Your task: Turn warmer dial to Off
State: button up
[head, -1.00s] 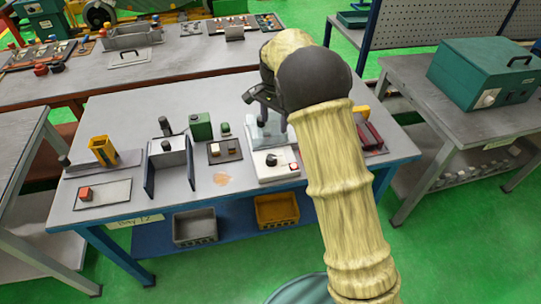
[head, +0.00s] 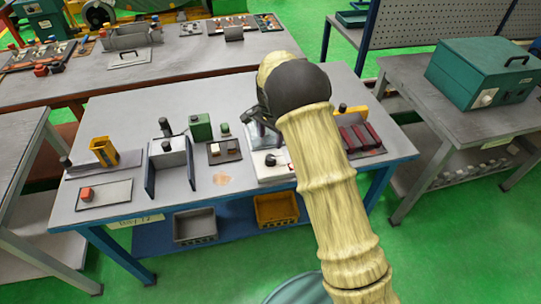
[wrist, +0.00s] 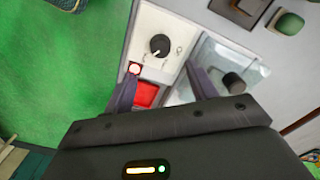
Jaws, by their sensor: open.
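A white unit (head: 272,176) stands at the front of the grey bench, under my gripper. On its top is a round black dial (head: 270,160) with a light pointer mark, also clear in the wrist view (wrist: 160,45). A clear glass-like box (wrist: 230,62) with a dark knob adjoins the unit. My gripper (wrist: 164,86) is open above the unit, its fingers apart and short of the dial. In the head view my arm partly hides it.
A tray with dark red bars (head: 360,137) lies right of my arm. A small plate with parts (head: 224,151), a green block (head: 201,127) and an upright grey fixture (head: 168,158) stand to the left. A teal box (head: 485,75) with a pale knob is on the right table.

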aim_at(270, 158)
notch_tip(270, 158, down, 10)
jog(key=shift+f+p, duration=0.2)
jog(key=shift+p, duration=0.8)
jog(key=c, duration=1)
